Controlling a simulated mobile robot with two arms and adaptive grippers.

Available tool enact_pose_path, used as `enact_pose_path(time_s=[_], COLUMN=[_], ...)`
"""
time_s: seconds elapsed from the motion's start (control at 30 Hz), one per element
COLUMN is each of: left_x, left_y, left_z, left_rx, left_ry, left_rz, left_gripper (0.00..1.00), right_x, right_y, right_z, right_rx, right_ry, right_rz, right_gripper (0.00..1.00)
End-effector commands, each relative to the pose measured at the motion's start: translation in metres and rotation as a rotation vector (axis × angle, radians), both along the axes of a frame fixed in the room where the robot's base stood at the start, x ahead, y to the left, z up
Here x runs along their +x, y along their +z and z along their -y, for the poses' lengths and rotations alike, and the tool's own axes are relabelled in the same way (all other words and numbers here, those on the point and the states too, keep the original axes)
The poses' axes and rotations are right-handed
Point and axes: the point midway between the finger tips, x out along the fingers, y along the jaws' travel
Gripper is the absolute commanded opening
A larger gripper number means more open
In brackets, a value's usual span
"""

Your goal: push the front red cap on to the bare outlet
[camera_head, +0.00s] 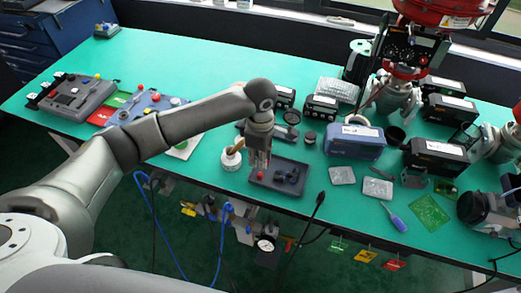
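A small red cap (260,175) shows at the left end of a dark tray (276,188) near the front edge of the green table. Dark round parts (290,176) lie in the same tray. My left gripper (259,165) points down over the tray's left part, just above the red cap in the picture. Its fingers are small and partly blend together; I cannot tell whether they are open or whether they touch the cap. The valve positioner (410,48) with a red actuator stands at the back right. I cannot make out the bare outlet. My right gripper is not in view.
A white jar (231,158) stands close left of the tray. A blue-grey box (355,141), metal plates (377,188), a blue screwdriver (395,217) and a green board (429,211) lie to the right. Hoses and a gauge (265,245) hang below the front edge.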

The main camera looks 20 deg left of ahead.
Motion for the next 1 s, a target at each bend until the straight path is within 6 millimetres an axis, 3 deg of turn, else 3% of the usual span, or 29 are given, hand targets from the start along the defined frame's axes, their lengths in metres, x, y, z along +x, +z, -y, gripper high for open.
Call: enact_pose_path(time_s=[0.2,0.43,0.87,1.0], left_x=[0.000,0.000,0.000,0.000], left_y=[-0.041,-0.071,-0.081,-0.081], left_z=[0.000,0.000,0.000,0.000], left_rx=[0.002,0.000,-0.001,-0.001], left_ry=[0.000,-0.002,-0.003,-0.003], left_rz=[-0.002,0.000,0.002,0.002], left_gripper=[0.22,0.22,0.22,0.04], right_x=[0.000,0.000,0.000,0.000], right_y=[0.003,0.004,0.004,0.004], right_z=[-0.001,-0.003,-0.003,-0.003], right_rx=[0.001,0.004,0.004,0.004], right_ry=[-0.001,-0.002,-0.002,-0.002], right_rz=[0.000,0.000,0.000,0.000], right_gripper=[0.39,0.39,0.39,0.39])
